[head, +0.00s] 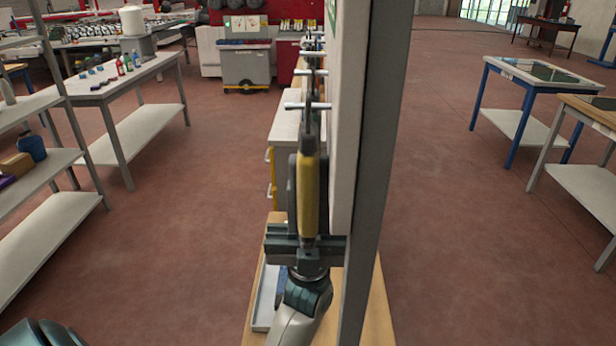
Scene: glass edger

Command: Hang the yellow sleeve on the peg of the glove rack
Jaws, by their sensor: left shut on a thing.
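My left gripper (307,243) is shut on the yellow sleeve (308,190), near its lower end. The sleeve stands upright above the jaws, close to the left face of the glove rack (348,120), a tall panel seen nearly edge-on. A pale peg (293,106) sticks out to the left, above the sleeve. A dark piece shows between the sleeve's top and this peg; I cannot tell whether it belongs to the sleeve. I cannot tell whether the sleeve touches the peg. My right gripper is not in view.
More pegs (297,72) show farther along the panel. A grey post (378,130) closes the panel's near edge. A wooden bench top (377,315) lies below, with a pale tray (266,297).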

